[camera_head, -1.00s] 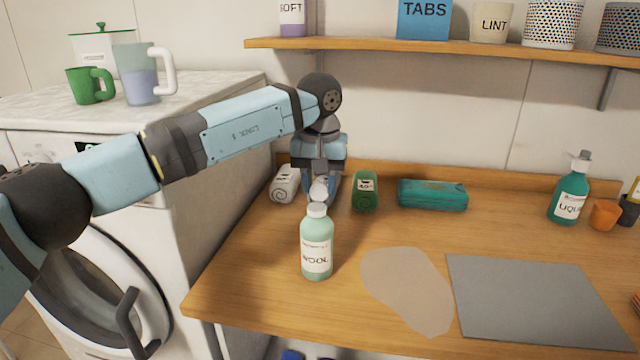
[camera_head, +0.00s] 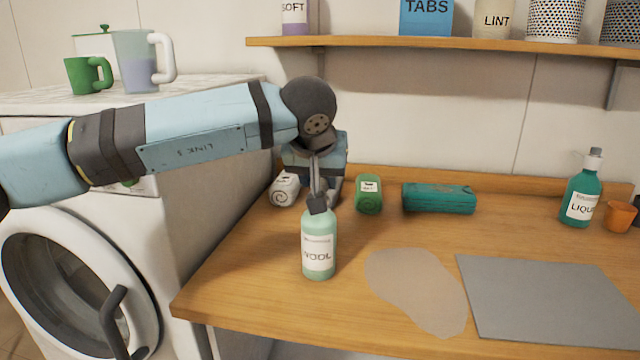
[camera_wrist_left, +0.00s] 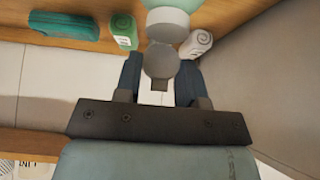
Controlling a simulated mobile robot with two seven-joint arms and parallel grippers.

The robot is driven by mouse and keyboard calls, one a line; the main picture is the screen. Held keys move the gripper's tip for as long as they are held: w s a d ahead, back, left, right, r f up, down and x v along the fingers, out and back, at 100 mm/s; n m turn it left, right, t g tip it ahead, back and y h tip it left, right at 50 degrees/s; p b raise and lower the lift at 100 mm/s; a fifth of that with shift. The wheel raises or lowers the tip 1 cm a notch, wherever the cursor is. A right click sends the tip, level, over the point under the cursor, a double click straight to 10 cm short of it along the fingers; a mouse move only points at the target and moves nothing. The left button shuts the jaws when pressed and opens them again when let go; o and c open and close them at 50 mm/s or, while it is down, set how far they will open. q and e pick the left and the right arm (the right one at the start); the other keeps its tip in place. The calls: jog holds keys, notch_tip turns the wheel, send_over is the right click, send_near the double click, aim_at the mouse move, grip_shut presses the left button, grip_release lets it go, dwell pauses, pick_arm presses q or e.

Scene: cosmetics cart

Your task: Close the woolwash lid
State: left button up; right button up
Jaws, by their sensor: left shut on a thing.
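The woolwash bottle (camera_head: 318,250), pale green with a label reading WOOL, stands upright on the wooden counter. In the left wrist view the bottle's white collar (camera_wrist_left: 167,27) shows at the top. The round grey lid (camera_wrist_left: 161,61) sits beside the collar, between the two fingers of my left gripper (camera_wrist_left: 160,78), which is shut on it. The lid's exact tilt is hard to tell. My right gripper is not in view.
A beige patch (camera_head: 415,290) and a grey mat (camera_head: 540,300) lie to the right. A shelf (camera_head: 450,47) runs above.

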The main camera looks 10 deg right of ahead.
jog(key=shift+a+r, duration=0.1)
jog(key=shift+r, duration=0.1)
pick_arm(q)
jog(key=o, duration=0.9)
jog(key=shift+o, duration=0.2)
jog(key=p+v, duration=0.2)
jog(key=v, duration=1.1)
jog(key=shift+s+r, duration=0.25)
jog(key=shift+s, duration=0.1)
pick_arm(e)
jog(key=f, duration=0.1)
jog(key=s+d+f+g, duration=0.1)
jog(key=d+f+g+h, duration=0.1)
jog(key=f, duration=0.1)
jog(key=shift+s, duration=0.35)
pick_arm(q)
jog(key=shift+a, duration=0.1)
